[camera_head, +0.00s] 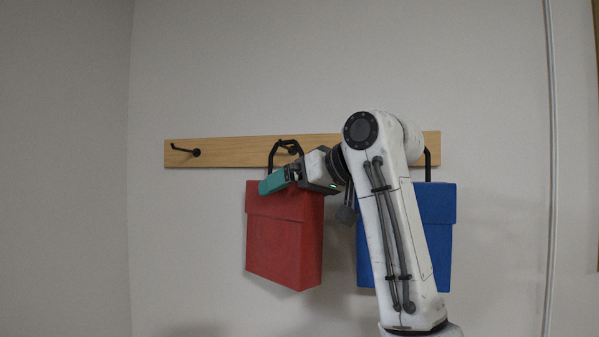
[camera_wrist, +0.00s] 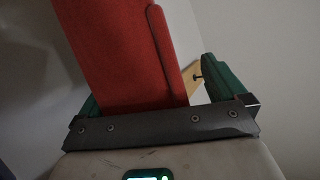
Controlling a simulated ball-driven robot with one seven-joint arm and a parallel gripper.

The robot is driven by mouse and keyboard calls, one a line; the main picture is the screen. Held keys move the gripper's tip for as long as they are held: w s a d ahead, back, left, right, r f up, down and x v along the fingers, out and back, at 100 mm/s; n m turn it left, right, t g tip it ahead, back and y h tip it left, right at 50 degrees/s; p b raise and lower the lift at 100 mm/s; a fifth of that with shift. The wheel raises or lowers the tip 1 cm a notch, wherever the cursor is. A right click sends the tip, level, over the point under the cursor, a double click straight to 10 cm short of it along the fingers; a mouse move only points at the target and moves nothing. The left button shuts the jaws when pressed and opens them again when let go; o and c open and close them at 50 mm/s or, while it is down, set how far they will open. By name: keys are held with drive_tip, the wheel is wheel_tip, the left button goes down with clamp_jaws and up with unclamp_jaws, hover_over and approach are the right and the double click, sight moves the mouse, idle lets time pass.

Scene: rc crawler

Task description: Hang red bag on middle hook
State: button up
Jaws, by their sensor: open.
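The red bag (camera_head: 283,245) hangs upright against the wall, below the middle hook (camera_head: 290,146) on the wooden board. Its black handle (camera_head: 271,158) loops up to that hook and appears to be over it; the exact contact is partly hidden by my gripper. My gripper (camera_head: 272,182) is in front of the bag's top edge, with teal fingers pointing left. In the wrist view the fingers are spread apart, with the red bag (camera_wrist: 115,55) showing between them. I cannot tell whether a finger touches the bag.
The wooden board (camera_head: 225,150) runs across the wall. Its left hook (camera_head: 185,151) is empty. A blue bag (camera_head: 438,235) hangs at the right, partly behind my arm, which hides the hook there. The wall left of the red bag is clear.

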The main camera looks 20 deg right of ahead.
drive_tip(key=shift+r, duration=0.4)
wheel_tip(320, 180, up, 3)
drive_tip(key=shift+s+f+b, duration=0.15)
drive_tip(key=shift+b, duration=0.15)
drive_tip(key=s+r+b, duration=0.4)
drive_tip(key=s+r, duration=0.5)
drive_tip(key=s, duration=0.4)
drive_tip(key=shift+s+a+r+b, duration=0.15)
drive_tip(key=shift+s+r+b, duration=0.1)
drive_tip(key=shift+s+b, duration=0.1)
